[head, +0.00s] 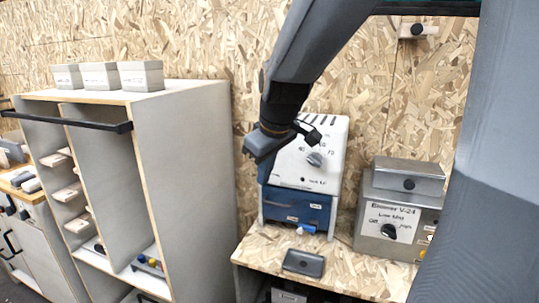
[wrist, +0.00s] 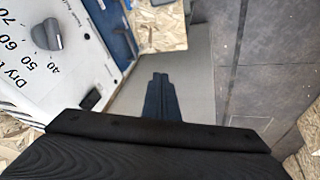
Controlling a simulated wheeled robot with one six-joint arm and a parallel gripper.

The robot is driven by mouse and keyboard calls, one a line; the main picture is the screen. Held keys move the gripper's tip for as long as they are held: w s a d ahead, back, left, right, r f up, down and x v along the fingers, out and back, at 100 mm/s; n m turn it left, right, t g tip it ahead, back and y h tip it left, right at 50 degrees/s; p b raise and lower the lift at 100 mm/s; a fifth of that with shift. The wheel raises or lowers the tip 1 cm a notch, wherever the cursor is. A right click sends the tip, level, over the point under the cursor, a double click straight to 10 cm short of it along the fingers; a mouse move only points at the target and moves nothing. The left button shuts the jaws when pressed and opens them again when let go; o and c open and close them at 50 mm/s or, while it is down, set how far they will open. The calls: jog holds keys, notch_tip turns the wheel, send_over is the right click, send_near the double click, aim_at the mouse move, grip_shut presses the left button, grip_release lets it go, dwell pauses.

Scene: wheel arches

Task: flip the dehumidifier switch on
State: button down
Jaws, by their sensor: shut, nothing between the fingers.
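The dehumidifier (head: 325,178) is a white box with a blue tank front (head: 297,207) below, standing on a wooden bench against the chipboard wall. Its grey dial (head: 314,158) faces out; the dial also shows in the wrist view (wrist: 46,33), with numbers 40 to 70. A small black switch (wrist: 90,100) sits on the white panel in the wrist view; in the head view I cannot make it out behind my arm. My gripper (head: 262,145) is at the panel's left side, shut and empty. In the wrist view its fingers (wrist: 160,90) lie right of the switch, apart from it in the picture.
A grey metal box with a dial (head: 388,231) stands right of the dehumidifier. A tall grey cabinet (head: 185,170) stands close on the left, with several boxes (head: 140,75) on top. A dark tray (head: 303,262) lies on the bench (head: 265,250) in front.

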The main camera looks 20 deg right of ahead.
jog(key=w+d+r+n+t+b, duration=0.1)
jog(key=w+d+r+n+t, duration=0.1)
jog(key=r, duration=0.7)
jog(key=shift+w+d+r+n+h, duration=0.3)
jog(key=shift+w+d+r+n, duration=0.15)
jog(key=shift+w+d, duration=0.65)
jog(key=shift+f, duration=0.2)
jog(key=w+d+f+p, duration=0.3)
jog(key=w+f, duration=0.5)
jog(key=shift+w+d+f, duration=0.15)
jog(key=shift+d+f, duration=0.1)
jog(key=shift+d, duration=0.05)
